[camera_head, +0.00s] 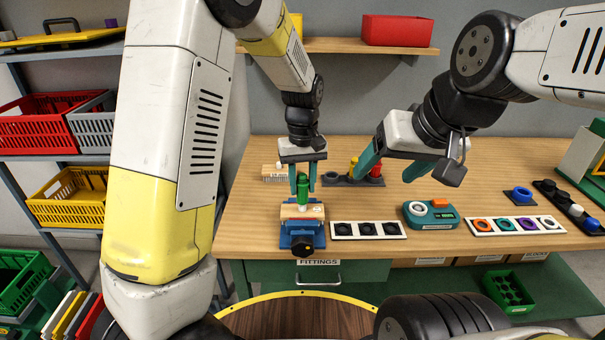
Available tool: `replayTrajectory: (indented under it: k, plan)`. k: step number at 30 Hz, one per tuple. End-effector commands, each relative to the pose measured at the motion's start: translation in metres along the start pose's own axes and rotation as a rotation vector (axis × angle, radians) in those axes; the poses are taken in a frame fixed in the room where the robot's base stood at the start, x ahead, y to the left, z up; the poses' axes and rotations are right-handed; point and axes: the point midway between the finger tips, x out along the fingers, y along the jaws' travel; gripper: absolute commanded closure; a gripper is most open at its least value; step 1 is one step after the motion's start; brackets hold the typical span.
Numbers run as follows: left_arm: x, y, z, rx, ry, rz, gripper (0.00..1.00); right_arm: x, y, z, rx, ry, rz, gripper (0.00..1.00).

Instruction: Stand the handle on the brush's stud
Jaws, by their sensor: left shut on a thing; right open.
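My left gripper (303,183) is shut on the green handle (303,190), which hangs upright between its fingers. The handle is directly above a wooden brush block (289,212) held in the blue vise (300,240) near the table's front. A pale part shows under the handle at the block's top; I cannot tell whether handle and stud touch. My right gripper (390,168) is open and empty above the table, to the right of the dark handle rack (340,179). A yellow handle (354,166) and a red handle (376,169) stand in that rack.
A second wooden block with pale bristles (275,175) lies behind the vise. A white tray with black round wells (368,231), a teal device (431,215) and a tray of coloured rings (515,226) line the front. The table's back middle is clear.

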Motion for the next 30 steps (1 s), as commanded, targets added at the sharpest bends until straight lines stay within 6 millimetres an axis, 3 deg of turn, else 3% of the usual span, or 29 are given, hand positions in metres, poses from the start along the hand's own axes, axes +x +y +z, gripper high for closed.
replayTrajectory:
  k: [30]
  plan:
    - [0.0072,0.0004,0.0003,0.000,0.000,0.000,1.00,0.0000,0.0000,0.0000,0.000,0.000,0.000,0.27]
